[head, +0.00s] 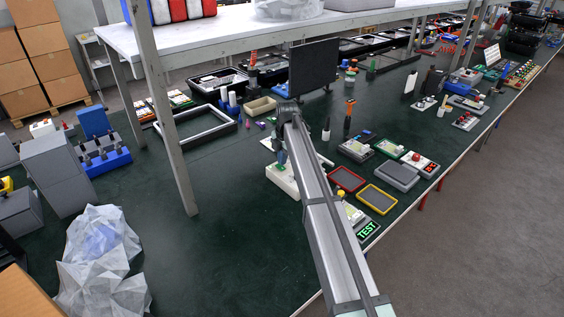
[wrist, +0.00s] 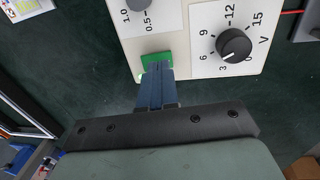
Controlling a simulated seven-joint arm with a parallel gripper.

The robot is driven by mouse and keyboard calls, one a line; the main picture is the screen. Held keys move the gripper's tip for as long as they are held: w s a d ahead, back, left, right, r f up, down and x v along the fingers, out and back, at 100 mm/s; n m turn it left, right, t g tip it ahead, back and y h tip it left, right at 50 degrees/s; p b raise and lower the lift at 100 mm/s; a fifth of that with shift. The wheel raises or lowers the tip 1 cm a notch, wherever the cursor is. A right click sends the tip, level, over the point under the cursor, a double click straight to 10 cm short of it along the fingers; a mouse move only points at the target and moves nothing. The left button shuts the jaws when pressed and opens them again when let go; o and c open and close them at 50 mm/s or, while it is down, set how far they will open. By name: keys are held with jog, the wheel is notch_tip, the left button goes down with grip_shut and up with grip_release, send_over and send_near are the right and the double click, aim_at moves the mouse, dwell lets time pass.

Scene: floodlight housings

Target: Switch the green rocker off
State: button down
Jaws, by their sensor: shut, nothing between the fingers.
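The green rocker (wrist: 148,60) sits at the lower left edge of a cream panel (wrist: 190,15) in the wrist view. My gripper (wrist: 159,68) is shut and empty. Its fingertips overlap the lower part of the rocker; I cannot tell whether they touch it, and they hide its lower part, so its tilt is unclear. In the head view the cream panel (head: 286,183) is partly hidden behind my arm, and my gripper (head: 281,158) is over it.
A black knob (wrist: 234,46) with a voltage scale is right of the rocker, and a grey knob (wrist: 139,4) is above it. A red tray (head: 347,179) and a yellow tray (head: 378,199) lie right of the panel. Dark table surface is free on the left.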

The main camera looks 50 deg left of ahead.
aim_at(282, 168)
notch_tip(282, 168, up, 12)
jog(key=d, duration=0.1)
jog(key=shift+d, duration=0.25)
jog(key=shift+s+a+r, duration=0.1)
jog(key=shift+a+r, duration=0.1)
jog(key=shift+a, duration=0.55)
jog(key=shift+f, duration=0.15)
jog(key=f, duration=0.4)
jog(key=a+f, duration=0.1)
jog(key=f, duration=0.8)
jog(key=shift+a+f, duration=0.3)
jog(key=shift+a, duration=0.05)
jog(key=shift+f, duration=0.25)
